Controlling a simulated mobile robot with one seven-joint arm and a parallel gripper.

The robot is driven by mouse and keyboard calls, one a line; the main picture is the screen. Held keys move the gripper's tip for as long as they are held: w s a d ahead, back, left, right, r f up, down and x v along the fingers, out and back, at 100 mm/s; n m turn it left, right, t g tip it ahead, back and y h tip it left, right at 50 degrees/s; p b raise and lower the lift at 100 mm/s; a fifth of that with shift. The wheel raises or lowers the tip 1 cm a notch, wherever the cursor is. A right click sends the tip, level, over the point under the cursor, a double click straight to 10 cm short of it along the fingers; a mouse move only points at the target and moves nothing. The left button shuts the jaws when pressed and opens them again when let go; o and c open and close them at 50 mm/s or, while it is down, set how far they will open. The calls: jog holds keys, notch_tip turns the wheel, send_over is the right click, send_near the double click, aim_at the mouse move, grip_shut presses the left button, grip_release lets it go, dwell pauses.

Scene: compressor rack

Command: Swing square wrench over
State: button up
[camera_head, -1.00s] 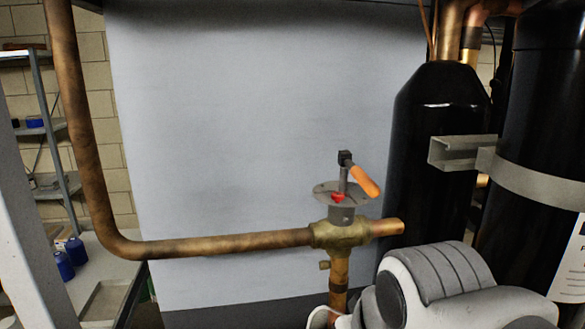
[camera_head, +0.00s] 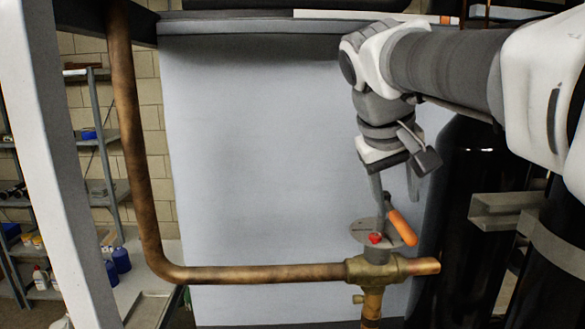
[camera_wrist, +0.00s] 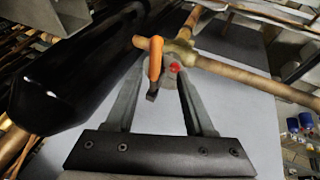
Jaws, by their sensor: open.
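The square wrench has an orange handle (camera_head: 402,227) and stands on the stem of a brass valve (camera_head: 376,268), above a round grey plate (camera_head: 361,232) with a red mark. Its handle slants down to the right. My gripper (camera_head: 395,198) is open and points down over the valve from above. In the head view its fingers hide the wrench's dark upper end. In the wrist view the wrench (camera_wrist: 155,58) and its dark end lie between the two spread fingers (camera_wrist: 159,78). I see no clear contact.
A copper pipe (camera_head: 250,273) runs left from the valve and bends upward. Black cylinders (camera_head: 465,180) with a metal bracket (camera_head: 500,211) stand close on the right. A grey panel (camera_head: 265,150) is behind. Shelves (camera_head: 100,135) stand at the far left.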

aim_at(403, 225)
jog(key=b+x, duration=0.1)
jog(key=x, duration=0.1)
jog(key=b+x, duration=0.2)
jog(key=x, duration=0.1)
jog(key=w+b+x, duration=0.1)
jog(key=x, duration=0.1)
jog(key=shift+d+r+b, duration=0.1)
jog(key=shift+d+b, duration=0.3)
jog(key=shift+b+x, duration=0.4)
jog(key=shift+x, duration=0.6)
grip_shut()
